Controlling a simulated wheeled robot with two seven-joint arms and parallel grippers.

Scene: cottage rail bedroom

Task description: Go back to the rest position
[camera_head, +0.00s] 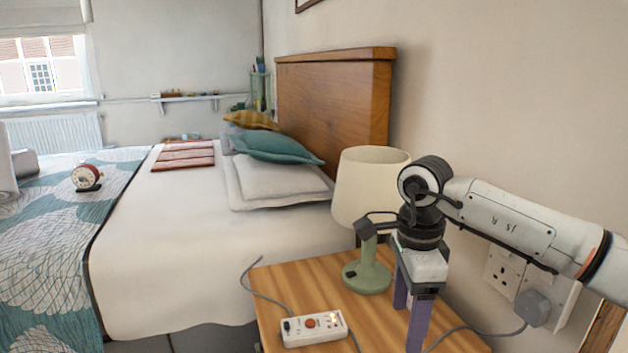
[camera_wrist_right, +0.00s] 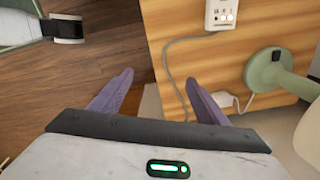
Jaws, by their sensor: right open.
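My right gripper (camera_head: 408,318) hangs pointing down over the right part of the wooden nightstand (camera_head: 290,275), in front of the lamp. Its two purple fingers are apart, with nothing between them. In the right wrist view the same gripper (camera_wrist_right: 160,88) is open and empty, with the nightstand's edge and dark wood floor behind the fingers. My right arm comes in from the right, close to the wall. My left gripper does not show.
A green lamp with a cream shade (camera_head: 368,186) stands close behind and left of my right gripper. A white switch box (camera_head: 314,328) with a cable lies on the nightstand's front. A wall socket (camera_head: 502,273) is at right. The bed (camera_head: 180,245) bears a red alarm clock (camera_head: 87,177).

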